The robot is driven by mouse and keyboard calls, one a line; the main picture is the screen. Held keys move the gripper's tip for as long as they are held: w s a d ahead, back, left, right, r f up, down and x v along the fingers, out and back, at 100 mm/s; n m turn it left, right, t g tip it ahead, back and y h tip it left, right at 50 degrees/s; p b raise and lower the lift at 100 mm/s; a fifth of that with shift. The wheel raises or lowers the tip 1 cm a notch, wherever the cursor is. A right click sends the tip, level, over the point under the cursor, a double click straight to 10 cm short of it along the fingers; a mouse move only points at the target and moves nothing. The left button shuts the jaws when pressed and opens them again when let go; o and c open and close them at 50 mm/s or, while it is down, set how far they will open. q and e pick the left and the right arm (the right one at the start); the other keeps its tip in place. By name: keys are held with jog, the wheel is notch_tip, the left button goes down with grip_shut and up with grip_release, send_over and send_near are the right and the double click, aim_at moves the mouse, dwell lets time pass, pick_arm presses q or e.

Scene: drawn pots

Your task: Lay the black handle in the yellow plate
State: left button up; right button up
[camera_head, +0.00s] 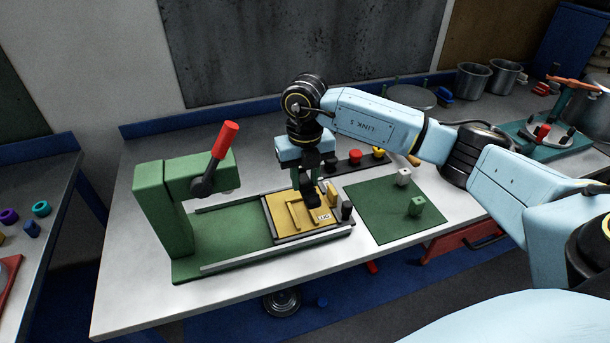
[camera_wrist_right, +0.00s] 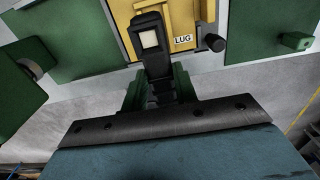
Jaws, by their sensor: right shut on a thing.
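The yellow plate (camera_head: 281,216) lies in a dark-edged holder on the green press bed, with raised strips and a white "LUG" label (camera_head: 324,217). My right gripper (camera_head: 308,184) points down over the plate. It is shut on the black handle (camera_wrist_right: 150,38), which has a pale square on it. In the wrist view the handle sticks out from between the green fingers over the yellow plate (camera_wrist_right: 122,16). I cannot tell whether the handle touches the plate. My left gripper is not in view.
A green press with a red-tipped lever (camera_head: 224,140) stands left of the plate. A black knob (camera_head: 347,210) is at the plate's right edge. A green mat (camera_head: 385,215) with small blocks lies to the right. A dark strip with coloured buttons (camera_head: 355,158) lies behind.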

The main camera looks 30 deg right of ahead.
jog(key=b, duration=0.4)
send_over(305, 221)
jog(key=shift+f, duration=3.15)
jog(key=shift+f+b, duration=1.65)
jog(key=shift+f, duration=0.65)
jog(key=shift+r+p, duration=1.55)
jog(key=shift+r, duration=0.5)
